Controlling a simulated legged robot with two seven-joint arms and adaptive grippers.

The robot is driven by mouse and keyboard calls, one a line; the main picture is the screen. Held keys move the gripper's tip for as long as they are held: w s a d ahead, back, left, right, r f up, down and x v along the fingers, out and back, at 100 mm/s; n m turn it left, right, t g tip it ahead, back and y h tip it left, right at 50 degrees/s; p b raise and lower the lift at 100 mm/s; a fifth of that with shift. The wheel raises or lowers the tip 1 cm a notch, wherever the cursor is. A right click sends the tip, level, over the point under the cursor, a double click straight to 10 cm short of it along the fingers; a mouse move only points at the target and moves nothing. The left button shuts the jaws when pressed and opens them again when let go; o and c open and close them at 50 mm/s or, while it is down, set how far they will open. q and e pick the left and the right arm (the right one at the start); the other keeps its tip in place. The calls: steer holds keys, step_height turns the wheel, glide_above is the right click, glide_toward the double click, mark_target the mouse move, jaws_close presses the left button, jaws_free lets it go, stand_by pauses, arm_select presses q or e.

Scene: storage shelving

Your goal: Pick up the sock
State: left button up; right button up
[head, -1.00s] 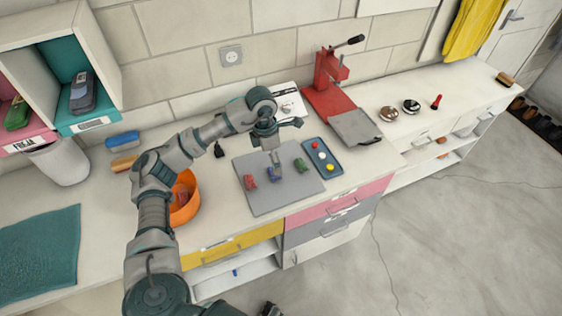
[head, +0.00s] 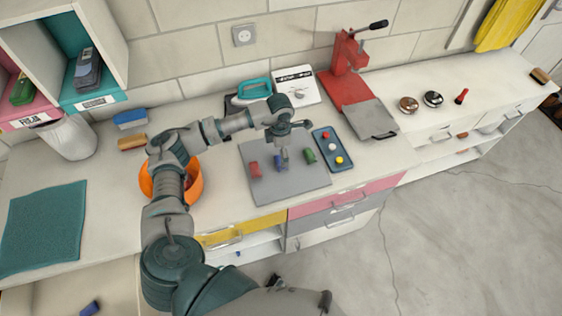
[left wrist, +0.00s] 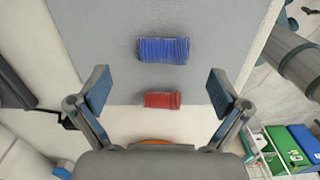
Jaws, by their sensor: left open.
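A red rolled sock (head: 255,169), a blue one (head: 279,168) and a green one (head: 309,156) lie in a row on a grey mat (head: 298,185). My left gripper (head: 284,154) is over the mat, close to the blue sock. In the left wrist view, its fingers (left wrist: 158,92) are spread with nothing between them. There, the blue sock (left wrist: 163,50) lies beyond the fingertips, and the red sock (left wrist: 162,100) shows lower between the fingers. The height above the mat is unclear. Dark parts at the head view's bottom edge look like my right gripper (head: 299,291), mostly cut off.
An orange bowl (head: 196,184) stands beside my left arm. A blue tray with coloured balls (head: 323,134) lies right of the mat. A red press (head: 350,80) stands behind. A teal cloth (head: 40,228) lies left. Drawers (head: 340,207) are below the counter edge.

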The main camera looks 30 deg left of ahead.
arm_select(q)
step_height(320, 180, down, 5)
steer(key=shift+d+f+p, duration=0.1)
steer(key=shift+d+p, duration=0.05)
steer(key=shift+p, duration=0.2)
steer(key=c, duration=1)
